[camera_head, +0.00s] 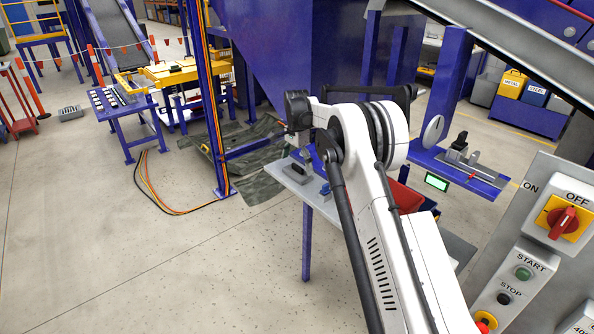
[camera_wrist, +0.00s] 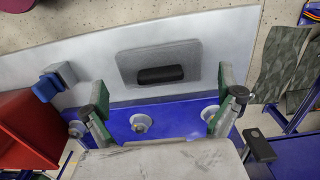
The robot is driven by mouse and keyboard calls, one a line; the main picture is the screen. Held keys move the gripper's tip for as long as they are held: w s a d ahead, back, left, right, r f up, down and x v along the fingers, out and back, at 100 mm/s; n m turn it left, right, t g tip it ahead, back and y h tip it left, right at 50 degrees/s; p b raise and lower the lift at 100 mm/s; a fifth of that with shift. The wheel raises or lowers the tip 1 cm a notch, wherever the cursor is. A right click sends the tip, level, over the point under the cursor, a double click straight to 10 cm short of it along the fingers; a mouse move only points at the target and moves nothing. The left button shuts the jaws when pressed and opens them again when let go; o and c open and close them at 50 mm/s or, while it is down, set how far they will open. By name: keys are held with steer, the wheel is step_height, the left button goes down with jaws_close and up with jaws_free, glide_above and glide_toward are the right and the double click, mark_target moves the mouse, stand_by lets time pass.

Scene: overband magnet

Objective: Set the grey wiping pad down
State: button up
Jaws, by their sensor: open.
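The grey wiping pad (camera_wrist: 132,63) is a flat grey plate with a black handle on top. In the wrist view it lies flat on the light grey table top (camera_wrist: 85,55), just beyond my fingertips. My gripper (camera_wrist: 162,88) is open, one green-and-grey finger on each side, with nothing between the fingers. In the head view my arm's end is over the grey table (camera_head: 315,198) and partly hides what lies there. I cannot tell from these frames whether the fingertips touch the table.
A blue plate with bolts (camera_wrist: 180,116) runs along the table's near side. A small grey-and-blue block (camera_wrist: 56,80) stands left of the pad, and a red bin (camera_wrist: 25,130) at far left. A control panel (camera_head: 530,260) stands at right. Open floor (camera_head: 110,240) lies left.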

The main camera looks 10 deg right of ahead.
mark_target(297, 166)
steer(key=s+r+n+t, duration=0.1)
steer(key=s+r, duration=0.4)
steer(key=r, duration=0.6)
steer(key=s+r+n+t, duration=0.15)
steer(key=s+r, duration=0.25)
steer(key=r, duration=0.6)
steer(key=s+r+n, duration=0.2)
steer(key=s+r, duration=0.1)
steer(key=s, duration=0.4)
steer(key=s+r+n, duration=0.2)
steer(key=s+r, duration=0.1)
steer(key=s, duration=0.5)
steer(key=s+d+n+t, duration=0.1)
steer(key=s+n+t, duration=0.2)
steer(key=s, duration=1.3)
steer(key=s+f+n+t, duration=0.1)
steer(key=s+f+n, duration=0.2)
steer(key=s+f, duration=0.6)
steer(key=s, duration=0.5)
steer(key=shift+s+d+f+t, duration=0.25)
steer(key=shift+s+f+t, duration=0.05)
steer(key=shift+t, duration=0.05)
step_height(297, 166, down, 28)
steer(key=b, duration=2.8)
